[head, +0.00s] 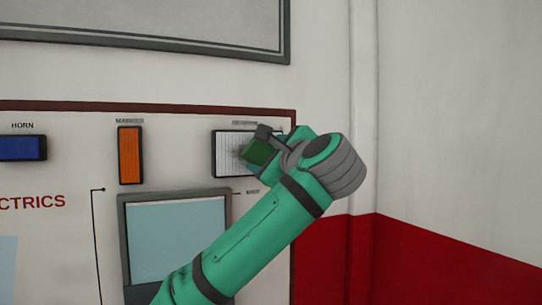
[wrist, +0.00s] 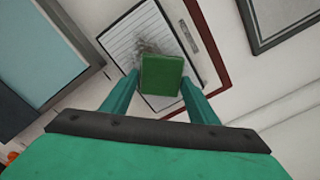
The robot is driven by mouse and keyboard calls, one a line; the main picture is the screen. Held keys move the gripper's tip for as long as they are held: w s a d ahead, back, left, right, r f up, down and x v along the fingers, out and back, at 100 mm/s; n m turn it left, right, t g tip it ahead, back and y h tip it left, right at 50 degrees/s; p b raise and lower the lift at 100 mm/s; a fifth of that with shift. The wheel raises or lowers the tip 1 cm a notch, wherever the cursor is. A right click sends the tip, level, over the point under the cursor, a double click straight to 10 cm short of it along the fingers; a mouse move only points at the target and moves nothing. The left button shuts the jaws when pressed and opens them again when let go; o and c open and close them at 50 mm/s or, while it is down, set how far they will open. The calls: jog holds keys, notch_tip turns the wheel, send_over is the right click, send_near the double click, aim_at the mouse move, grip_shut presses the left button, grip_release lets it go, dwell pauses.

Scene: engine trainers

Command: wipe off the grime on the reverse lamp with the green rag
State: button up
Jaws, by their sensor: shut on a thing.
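The reverse lamp is a white ribbed rectangle in a dark frame (head: 226,153), mounted on the wall board. It also shows in the wrist view (wrist: 128,40). A dark grey smudge of grime (wrist: 148,47) lies on its face, partly hidden behind the rag. The green rag (wrist: 161,75) is a small square block between my gripper's fingers, and it also shows in the head view (head: 259,151). My gripper (wrist: 160,88) is shut on the rag and holds it in front of the lamp's right part. I cannot tell whether the rag touches the lamp.
An orange marker lamp (head: 130,155) is to the left, with a blue horn block (head: 22,148) farther left. A grey-framed pale blue panel (head: 175,235) sits below the lamp. A grey framed board (head: 150,22) hangs above. A pipe (head: 362,110) runs down the wall at right.

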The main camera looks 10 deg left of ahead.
aim_at(246, 155)
jog(key=shift+s+a, duration=0.6)
jog(key=shift+a, duration=0.25)
jog(key=shift+s+a, duration=0.55)
jog(key=shift+a, duration=0.25)
jog(key=shift+s+a, duration=0.5)
jog(key=shift+a, duration=0.35)
jog(key=shift+s+a, duration=0.5)
jog(key=shift+a, duration=0.35)
jog(key=shift+s, duration=0.1)
jog(key=shift+v, duration=2.9)
jog(key=shift+s+d, duration=0.1)
jog(key=shift+d, duration=0.1)
jog(key=v, duration=0.2)
jog(key=shift+s+d, duration=0.2)
jog(key=shift+s, duration=0.05)
jog(key=shift+w+a, duration=0.1)
